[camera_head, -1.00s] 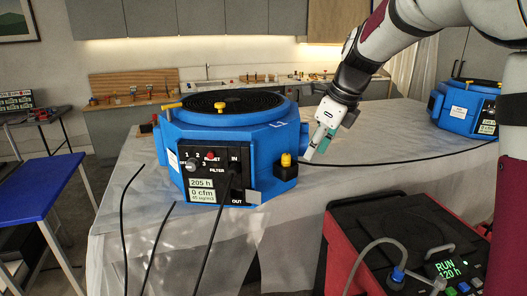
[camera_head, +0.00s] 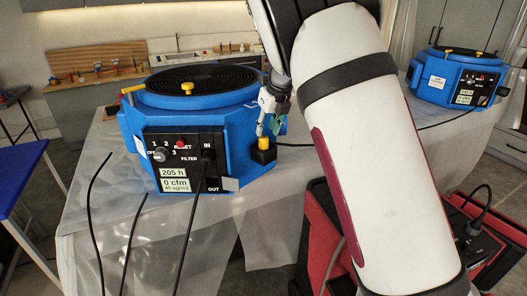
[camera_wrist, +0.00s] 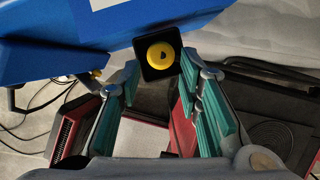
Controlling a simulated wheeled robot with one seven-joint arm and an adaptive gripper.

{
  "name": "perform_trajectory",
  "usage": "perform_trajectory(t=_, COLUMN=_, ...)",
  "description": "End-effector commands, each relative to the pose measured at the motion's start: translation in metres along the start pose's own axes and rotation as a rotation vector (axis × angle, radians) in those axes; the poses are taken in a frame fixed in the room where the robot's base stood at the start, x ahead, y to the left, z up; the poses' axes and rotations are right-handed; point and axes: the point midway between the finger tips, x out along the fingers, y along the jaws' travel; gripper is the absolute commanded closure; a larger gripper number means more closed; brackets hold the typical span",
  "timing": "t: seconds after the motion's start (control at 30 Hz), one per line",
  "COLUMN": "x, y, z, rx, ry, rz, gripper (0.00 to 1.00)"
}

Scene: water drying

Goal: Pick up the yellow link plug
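The yellow link plug (camera_head: 263,143) sits in a black block on the right side of the blue drying machine (camera_head: 150,122). In the wrist view the plug is a round yellow cap (camera_wrist: 161,56) in a square black housing, at the top centre. My gripper (camera_head: 269,124) is just above the plug in the head view. In the wrist view my gripper (camera_wrist: 160,74) is open, its teal-padded fingers spread to either side of the line to the plug. Nothing is between the fingers. I cannot tell whether a fingertip touches the housing.
The machine stands on a sheet-covered table (camera_head: 92,205), with black cables hanging in front. A second blue machine (camera_head: 455,78) stands at the back right. A red and black unit (camera_head: 475,235) is at the lower right. My arm hides part of the middle.

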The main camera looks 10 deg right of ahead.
Motion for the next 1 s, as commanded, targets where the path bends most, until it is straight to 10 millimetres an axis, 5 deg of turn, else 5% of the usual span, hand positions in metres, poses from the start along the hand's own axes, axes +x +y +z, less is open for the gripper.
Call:
perform_trajectory(t=0.43, x=0.048, y=-0.002, z=0.000, rx=0.000, ry=0.002, rz=0.000, gripper=0.68)
perform_trajectory(t=0.77, x=0.055, y=-0.001, z=0.001, rx=-0.001, ry=-0.001, rz=0.000, gripper=0.68)
perform_trajectory(t=0.9, x=0.055, y=-0.001, z=0.001, rx=-0.001, ry=0.000, rz=0.000, gripper=0.99)
perform_trajectory(t=1.0, x=0.055, y=-0.001, z=0.001, rx=-0.001, ry=-0.001, rz=0.000, gripper=1.00)
